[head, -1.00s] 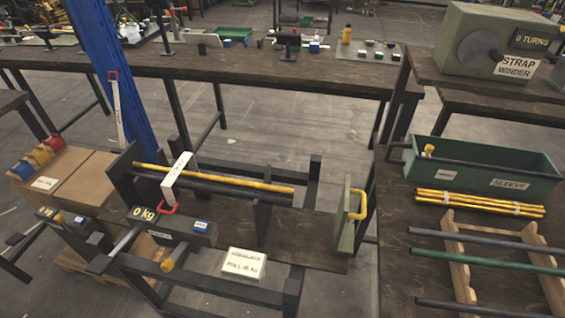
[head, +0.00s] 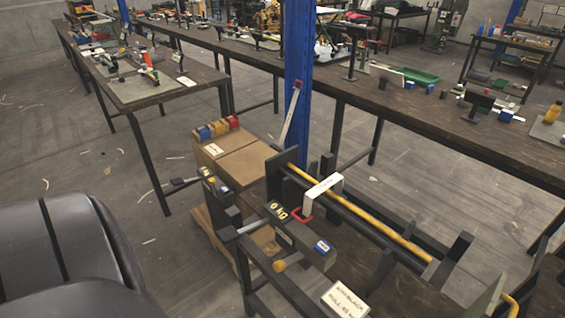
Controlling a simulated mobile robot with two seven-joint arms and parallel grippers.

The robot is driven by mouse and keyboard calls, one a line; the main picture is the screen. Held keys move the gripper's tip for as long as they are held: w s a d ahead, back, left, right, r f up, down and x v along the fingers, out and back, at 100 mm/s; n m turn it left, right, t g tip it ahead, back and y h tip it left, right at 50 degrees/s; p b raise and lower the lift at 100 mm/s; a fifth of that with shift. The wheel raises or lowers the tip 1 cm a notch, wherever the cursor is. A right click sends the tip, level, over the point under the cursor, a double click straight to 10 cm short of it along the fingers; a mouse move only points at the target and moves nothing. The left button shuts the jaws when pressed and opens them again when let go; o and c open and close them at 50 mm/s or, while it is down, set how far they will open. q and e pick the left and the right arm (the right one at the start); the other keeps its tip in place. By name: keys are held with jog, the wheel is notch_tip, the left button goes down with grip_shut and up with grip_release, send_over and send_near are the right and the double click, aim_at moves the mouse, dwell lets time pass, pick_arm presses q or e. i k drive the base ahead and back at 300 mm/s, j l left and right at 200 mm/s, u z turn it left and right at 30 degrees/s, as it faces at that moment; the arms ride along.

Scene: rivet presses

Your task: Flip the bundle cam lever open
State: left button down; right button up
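I cannot tell for sure which part is the bundle cam lever. A pale lever-like bar (head: 322,194) with a red looped handle (head: 303,216) lies across the yellow rod (head: 360,213) on a dark bench frame. A second pale lever (head: 290,114) with a red tip leans upright in front of the blue column (head: 298,60). Neither of my grippers shows in the head view.
Cardboard boxes (head: 247,164) with red, yellow and blue items on top stand left of the frame. A white sign (head: 345,299) is at the front. A long dark workbench (head: 375,95) runs behind. A black padded shape fills the lower left. Open floor lies left of the boxes.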

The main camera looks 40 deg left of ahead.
aim_at(279, 266)
jog(key=k+u, duration=0.2)
jog(key=u, duration=1.15)
